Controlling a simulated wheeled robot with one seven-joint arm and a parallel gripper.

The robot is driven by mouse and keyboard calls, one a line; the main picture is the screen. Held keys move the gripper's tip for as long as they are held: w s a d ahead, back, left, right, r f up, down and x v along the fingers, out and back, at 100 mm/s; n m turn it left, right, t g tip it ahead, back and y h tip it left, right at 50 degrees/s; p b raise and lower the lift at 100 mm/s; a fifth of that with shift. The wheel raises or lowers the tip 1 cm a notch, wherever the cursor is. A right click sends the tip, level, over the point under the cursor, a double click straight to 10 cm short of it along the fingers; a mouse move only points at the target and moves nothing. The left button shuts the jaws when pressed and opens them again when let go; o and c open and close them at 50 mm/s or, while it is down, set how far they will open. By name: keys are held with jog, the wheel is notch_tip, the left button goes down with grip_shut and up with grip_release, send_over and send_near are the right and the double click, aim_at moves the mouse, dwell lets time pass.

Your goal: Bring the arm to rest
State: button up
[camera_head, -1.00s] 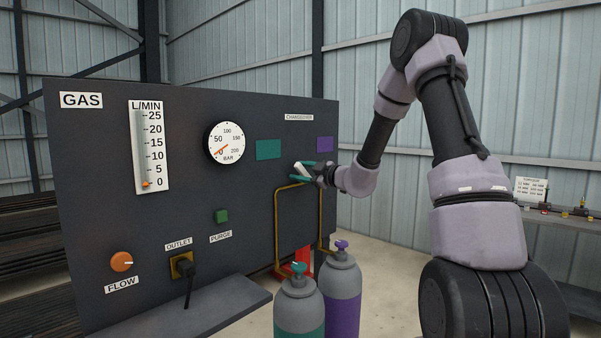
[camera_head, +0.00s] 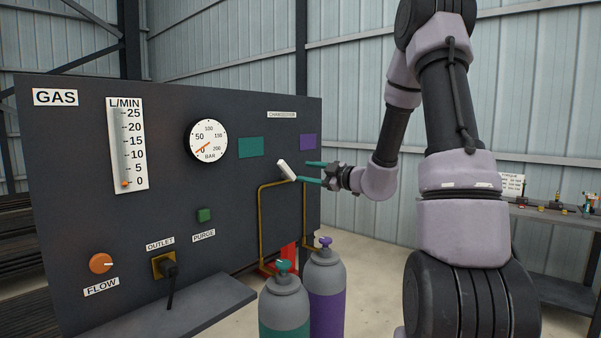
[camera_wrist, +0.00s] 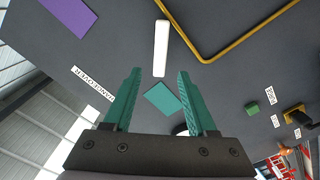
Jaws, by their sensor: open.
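My gripper (camera_head: 312,172) is open and empty, with its two green fingers pointing left at the gas panel (camera_head: 80,215). It is just right of the white changeover lever (camera_head: 287,170), which leans with its top to the left. In the wrist view the lever (camera_wrist: 161,48) lies beyond the fingertips of my gripper (camera_wrist: 158,75), and a gap shows between them. My arm reaches in from the right, bent at the elbow.
A green-banded cylinder (camera_head: 284,305) and a purple-banded cylinder (camera_head: 326,290) stand below my gripper, before the panel. Yellow pipes (camera_head: 262,225) run down the panel. A shelf bench (camera_head: 555,216) with small items stands at the right. Open floor lies between.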

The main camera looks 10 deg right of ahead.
jog(key=shift+s, duration=0.1)
jog(key=s+a+r+n+g+y, duration=0.2)
jog(key=s+a+r+n+g, duration=0.3)
jog(key=s+a+n, duration=0.75)
jog(key=s+d+n+g+h, duration=0.25)
jog(key=s+n+g, duration=0.45)
jog(key=n, duration=1.1)
jog(key=s+d+r+n+t+h, duration=0.1)
jog(key=s+d+n+h, duration=0.3)
jog(key=n, duration=0.6)
jog(key=s+d+r+n+t+h, duration=0.1)
jog(key=s+d+n+t+h, duration=0.2)
jog(key=s+d+n, duration=0.3)
jog(key=s+n+h, duration=0.1)
jog(key=s+n, duration=0.1)
jog(key=n, duration=0.3)
jog(key=shift+s+r+t, duration=0.15)
jog(key=shift+s+t, duration=0.1)
jog(key=shift+t, duration=0.05)
